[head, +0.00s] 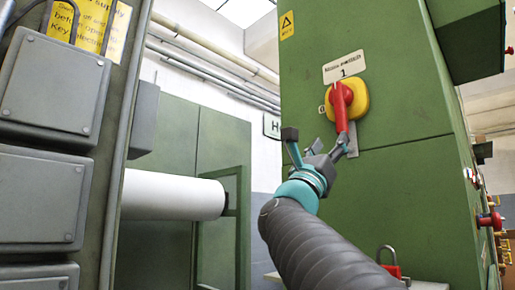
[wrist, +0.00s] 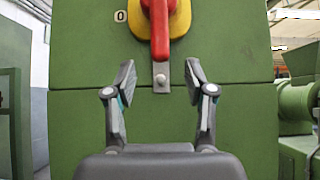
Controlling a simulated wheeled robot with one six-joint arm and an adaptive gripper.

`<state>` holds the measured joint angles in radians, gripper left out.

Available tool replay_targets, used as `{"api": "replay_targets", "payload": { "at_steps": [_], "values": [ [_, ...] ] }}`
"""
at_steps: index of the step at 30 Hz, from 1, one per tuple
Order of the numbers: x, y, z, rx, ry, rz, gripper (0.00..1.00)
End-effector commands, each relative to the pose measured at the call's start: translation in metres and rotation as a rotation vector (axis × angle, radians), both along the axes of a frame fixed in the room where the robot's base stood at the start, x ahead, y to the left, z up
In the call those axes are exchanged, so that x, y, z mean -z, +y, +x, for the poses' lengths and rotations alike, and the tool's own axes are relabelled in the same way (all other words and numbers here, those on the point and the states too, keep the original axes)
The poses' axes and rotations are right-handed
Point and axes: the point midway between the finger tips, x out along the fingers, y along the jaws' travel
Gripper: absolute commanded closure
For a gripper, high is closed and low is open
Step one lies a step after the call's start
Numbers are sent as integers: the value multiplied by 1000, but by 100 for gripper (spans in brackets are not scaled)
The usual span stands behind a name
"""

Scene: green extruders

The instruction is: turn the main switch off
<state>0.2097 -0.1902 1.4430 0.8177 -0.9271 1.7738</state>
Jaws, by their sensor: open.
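The main switch is a red handle (head: 341,104) on a yellow plate (head: 357,98), mounted on the front of a green cabinet (head: 395,75). The handle points roughly upright, with its long end down. A "1" label (head: 344,70) sits above it and a "0" mark (wrist: 121,16) to its left. In the wrist view the red handle (wrist: 159,30) hangs at the top centre, above a small metal tab (wrist: 161,77). My gripper (wrist: 160,75) is open, its fingers below and either side of the handle's lower end. No contact is visible; my gripper also shows in the head view (head: 316,146).
Grey boxes (head: 52,85) on a panel stand close at the left. A white roll (head: 172,195) projects behind them. A red padlock (head: 390,262) is low in front of the cabinet. Red knobs (head: 489,220) stick out on the cabinet's right side.

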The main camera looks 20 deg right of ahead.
Motion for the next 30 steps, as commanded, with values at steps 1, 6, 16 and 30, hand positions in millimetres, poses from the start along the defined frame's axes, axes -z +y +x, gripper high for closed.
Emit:
{"api": "replay_targets", "payload": {
  "at_steps": [1, 6, 16, 30],
  "values": [
    [-10, -8, 3, 5, 1, 0, 46],
    [-33, -28, 11, 4, 1, 0, 46],
    [-62, -56, 23, 1, 1, -1, 46],
    [-65, -61, 25, 0, 3, -1, 58]
  ]
}}
